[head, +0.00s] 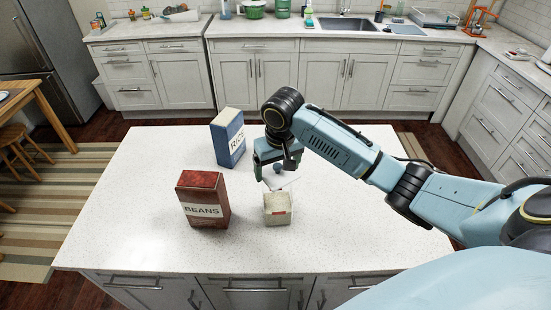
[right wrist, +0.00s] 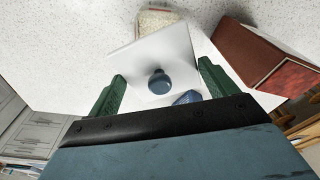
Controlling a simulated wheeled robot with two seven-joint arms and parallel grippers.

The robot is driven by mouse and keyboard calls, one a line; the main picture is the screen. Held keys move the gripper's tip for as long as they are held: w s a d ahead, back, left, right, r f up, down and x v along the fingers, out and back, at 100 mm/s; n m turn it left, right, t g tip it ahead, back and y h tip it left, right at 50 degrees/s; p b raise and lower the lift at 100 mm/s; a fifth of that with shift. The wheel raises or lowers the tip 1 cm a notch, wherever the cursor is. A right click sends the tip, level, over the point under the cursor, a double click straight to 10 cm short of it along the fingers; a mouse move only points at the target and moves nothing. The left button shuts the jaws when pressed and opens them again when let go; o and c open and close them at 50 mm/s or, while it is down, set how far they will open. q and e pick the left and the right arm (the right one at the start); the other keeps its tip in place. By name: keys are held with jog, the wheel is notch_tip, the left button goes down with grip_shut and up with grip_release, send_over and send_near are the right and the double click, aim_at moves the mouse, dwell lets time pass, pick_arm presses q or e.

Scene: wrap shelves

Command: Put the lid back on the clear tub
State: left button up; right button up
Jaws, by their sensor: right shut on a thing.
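The clear tub (head: 278,210) stands on the white island counter, with pale contents and a red mark on its front. Its edge shows at the top of the right wrist view (right wrist: 157,22). My right gripper (head: 270,172) is just behind and above the tub. The green fingers (right wrist: 160,88) lie on either side of the lid. In the head view the lid (head: 283,184) shows partly below the gripper, tilted and apart from the tub. My left gripper is not in view.
A red-brown beans box (head: 200,200) stands left of the tub. A blue rice box (head: 228,138) stands farther back, left of my gripper. The counter (head: 340,220) is clear right of the tub and at its front.

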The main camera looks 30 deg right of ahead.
jog(key=shift+f, duration=2.65)
jog(key=shift+f, duration=0.15)
dwell(0.4)
jog(key=o, duration=0.9)
jog(key=shift+r, duration=3.55)
